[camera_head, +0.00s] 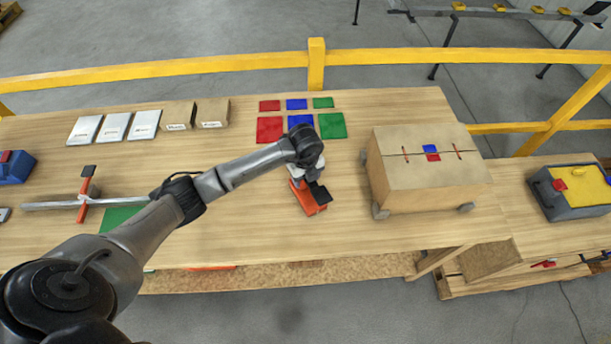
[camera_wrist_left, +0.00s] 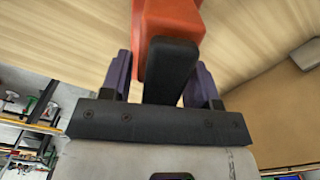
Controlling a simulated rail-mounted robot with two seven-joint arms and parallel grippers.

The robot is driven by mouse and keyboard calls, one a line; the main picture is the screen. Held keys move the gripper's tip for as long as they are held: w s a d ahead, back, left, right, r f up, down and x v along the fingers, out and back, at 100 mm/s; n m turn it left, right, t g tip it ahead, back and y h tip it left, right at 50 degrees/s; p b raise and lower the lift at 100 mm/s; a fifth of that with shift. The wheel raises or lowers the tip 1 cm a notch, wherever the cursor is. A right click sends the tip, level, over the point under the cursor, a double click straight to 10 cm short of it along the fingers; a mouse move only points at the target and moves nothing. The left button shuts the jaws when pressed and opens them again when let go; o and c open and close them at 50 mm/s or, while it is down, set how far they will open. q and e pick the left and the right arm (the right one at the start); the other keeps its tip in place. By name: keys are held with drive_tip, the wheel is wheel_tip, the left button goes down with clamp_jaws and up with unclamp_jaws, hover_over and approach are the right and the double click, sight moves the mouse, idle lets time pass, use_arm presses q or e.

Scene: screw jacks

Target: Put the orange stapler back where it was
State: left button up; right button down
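The orange stapler (camera_head: 310,197) is near the middle of the table, below the coloured squares, in the head view. It has an orange body and a dark part on top. My left gripper (camera_head: 309,181) is over it, pointing down. In the left wrist view the stapler (camera_wrist_left: 168,30) sits between the two purple fingers of my left gripper (camera_wrist_left: 160,80), with its black part toward the palm. My right gripper is not in view.
A cardboard box (camera_head: 425,175) stands right of the stapler. Red, blue and green squares (camera_head: 331,126) lie behind it. White packets (camera_head: 115,127) and small brown boxes (camera_head: 213,112) line the back left. A bar clamp (camera_head: 86,197) and green mat (camera_head: 118,216) lie at left.

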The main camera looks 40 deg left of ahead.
use_arm(q)
drive_tip(key=shift+o, duration=0.9)
drive_tip(key=shift+r, duration=0.2)
wheel_tip(320, 180, up, 12)
drive_tip(key=shift+f, duration=0.1)
